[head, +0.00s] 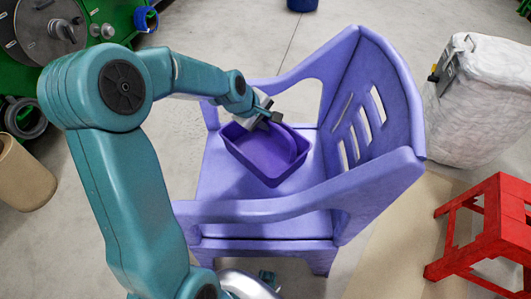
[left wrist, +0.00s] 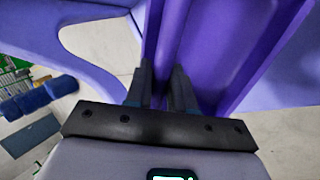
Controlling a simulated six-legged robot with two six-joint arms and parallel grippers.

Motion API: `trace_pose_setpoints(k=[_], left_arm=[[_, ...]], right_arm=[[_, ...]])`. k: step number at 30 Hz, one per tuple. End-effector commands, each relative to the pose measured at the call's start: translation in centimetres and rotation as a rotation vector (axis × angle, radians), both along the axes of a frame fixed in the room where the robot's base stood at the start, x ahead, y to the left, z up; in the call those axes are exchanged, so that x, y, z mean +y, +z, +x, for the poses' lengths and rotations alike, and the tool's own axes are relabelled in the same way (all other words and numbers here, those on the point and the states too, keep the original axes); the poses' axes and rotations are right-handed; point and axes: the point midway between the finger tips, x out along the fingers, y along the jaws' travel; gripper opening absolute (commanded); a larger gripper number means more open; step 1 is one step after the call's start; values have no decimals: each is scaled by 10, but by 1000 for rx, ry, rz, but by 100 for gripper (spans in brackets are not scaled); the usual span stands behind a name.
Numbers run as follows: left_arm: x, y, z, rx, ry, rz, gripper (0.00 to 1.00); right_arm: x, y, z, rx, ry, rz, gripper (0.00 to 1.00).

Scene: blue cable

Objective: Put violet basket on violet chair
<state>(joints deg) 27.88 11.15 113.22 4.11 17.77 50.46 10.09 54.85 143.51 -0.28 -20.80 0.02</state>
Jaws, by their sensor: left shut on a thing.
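The violet basket (head: 262,155) is a small open box, seen over the seat of the violet chair (head: 235,205) in the head view. My left gripper (head: 268,117) is shut on the basket's far rim. In the left wrist view the two fingers (left wrist: 163,85) pinch the wall of the basket (left wrist: 215,50). The basket looks slightly tilted. I cannot tell whether its underside touches the seat. The chair has armrests and a slotted back on the right. My right gripper is not clearly visible.
A red stool (head: 490,235) stands at the right. A white wrapped block (head: 485,100) is behind the chair's back. A green machine (head: 60,45) and a tan bin (head: 22,175) are at the left. The chair's armrests flank the seat.

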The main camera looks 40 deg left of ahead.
Motion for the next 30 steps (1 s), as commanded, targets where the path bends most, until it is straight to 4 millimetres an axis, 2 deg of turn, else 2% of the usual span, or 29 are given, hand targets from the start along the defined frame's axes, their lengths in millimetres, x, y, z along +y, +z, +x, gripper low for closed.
trace_pose_setpoints(k=[1, 4, 7, 14, 19, 30], left_arm=[[0, -23, 0, 2, 1, -3, 0], [0, -49, 0, 1, 0, 0, 0], [1, -64, 1, 1, 1, -1, 0], [2, -81, 2, -1, 1, 1, 0], [3, -112, 3, -1, 0, 0, 0], [3, -115, 3, -2, 0, 1, 0]], right_arm=[[0, -15, 0, 0, 0, 0, 43], [0, -27, 0, 0, 0, 0, 43], [0, -35, 0, 0, 0, 0, 43], [0, -45, 0, 0, 0, 0, 43], [0, -67, 0, 0, 0, 0, 43], [0, -69, 0, -1, 0, 0, 43]])
